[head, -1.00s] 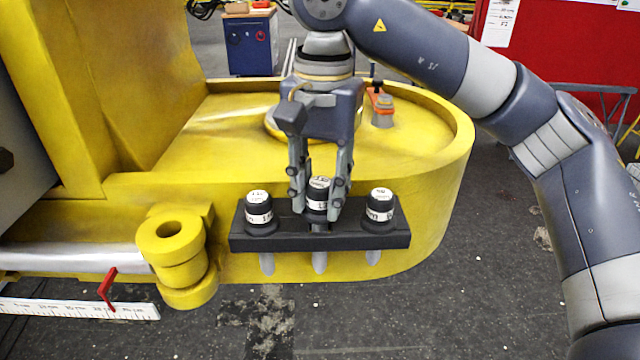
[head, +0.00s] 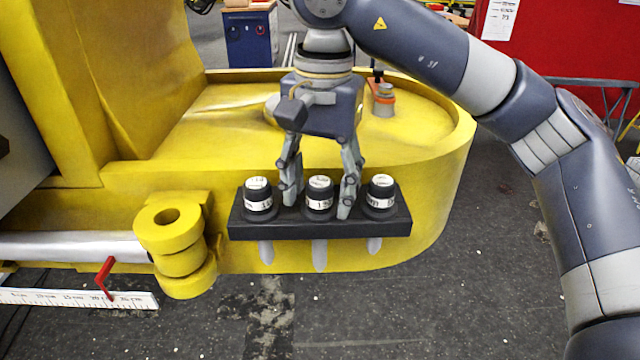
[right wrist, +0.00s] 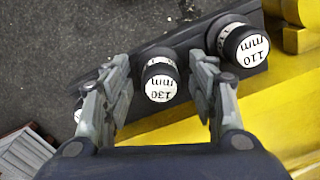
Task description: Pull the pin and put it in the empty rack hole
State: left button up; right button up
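A black rack (head: 290,230) on the side of the yellow boom holds three black pins with white labels. The middle pin (head: 319,196) reads 130 mm in the right wrist view (right wrist: 160,80) and is seated upright in the rack. The left pin (head: 257,200) reads 110 mm in the right wrist view (right wrist: 243,46). The right pin (head: 381,194) is mostly hidden behind a finger in the right wrist view. My right gripper (head: 318,206) is open, with its fingers on either side of the middle pin, apart from it. No rack hole shows empty. My left gripper is not in view.
A yellow lug (head: 168,240) with an open hole stands left of the rack. A small grey-and-orange fitting (head: 383,98) sits on the boom top behind. A red handle (head: 105,278) and a white ruler (head: 75,298) are at lower left. The floor in front is clear.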

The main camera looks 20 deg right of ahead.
notch_tip(320, 180, up, 12)
jog(key=shift+d, duration=0.15)
dwell(0.7)
jog(key=shift+s, duration=0.1)
dwell(0.5)
